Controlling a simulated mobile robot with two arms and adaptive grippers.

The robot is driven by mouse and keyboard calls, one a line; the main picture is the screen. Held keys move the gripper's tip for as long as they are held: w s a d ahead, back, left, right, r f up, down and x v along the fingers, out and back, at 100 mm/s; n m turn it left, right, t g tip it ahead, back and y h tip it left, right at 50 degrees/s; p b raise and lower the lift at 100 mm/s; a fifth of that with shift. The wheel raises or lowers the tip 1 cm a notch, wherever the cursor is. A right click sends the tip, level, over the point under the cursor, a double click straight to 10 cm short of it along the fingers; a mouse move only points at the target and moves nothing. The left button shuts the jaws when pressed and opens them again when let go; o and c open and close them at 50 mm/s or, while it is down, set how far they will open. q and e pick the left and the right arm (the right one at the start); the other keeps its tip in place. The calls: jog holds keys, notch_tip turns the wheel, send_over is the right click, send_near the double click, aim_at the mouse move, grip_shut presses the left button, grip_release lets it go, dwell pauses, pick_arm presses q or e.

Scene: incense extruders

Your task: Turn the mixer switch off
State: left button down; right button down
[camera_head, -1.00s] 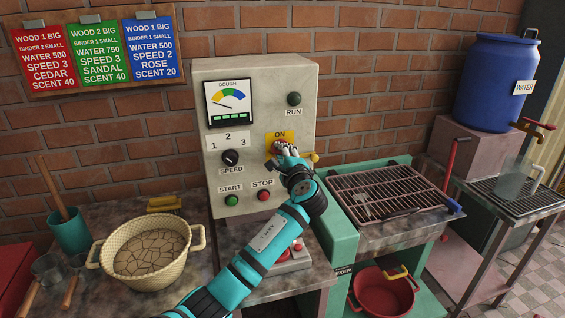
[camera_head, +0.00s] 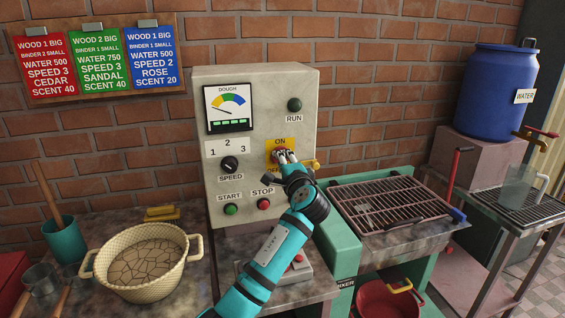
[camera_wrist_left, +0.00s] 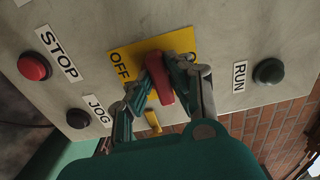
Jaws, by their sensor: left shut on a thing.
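The mixer switch has a red handle (camera_wrist_left: 159,80) on a yellow plate (camera_wrist_left: 121,64) in the left wrist view. The word OFF shows on the plate beside the handle; the ON end is mostly covered by a finger. In the head view the yellow plate (camera_head: 290,144) shows ON at its top, and my gripper hides most of the handle. My left gripper (camera_head: 283,157) is at the switch, with its fingers closed on both sides of the red handle, as the left wrist view (camera_wrist_left: 160,88) shows. My right gripper is not in view.
The switch is on the grey control box (camera_head: 262,95) with a speed knob (camera_head: 230,164), green start button (camera_head: 231,209), red stop button (camera_head: 264,204) and run light (camera_head: 294,105). A yellow lever (camera_head: 316,165) sticks out close right. A basket (camera_head: 195,244) stands left.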

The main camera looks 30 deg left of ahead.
pick_arm(q)
jog(key=shift+f, duration=0.1)
jog(key=c, duration=1.2)
grip_release()
jog(key=shift+c, duration=0.2)
jog(key=shift+d, duration=0.1)
jog(key=v, duration=1.1)
jog(key=shift+s+d, duration=0.25)
jog(key=shift+s, duration=0.1)
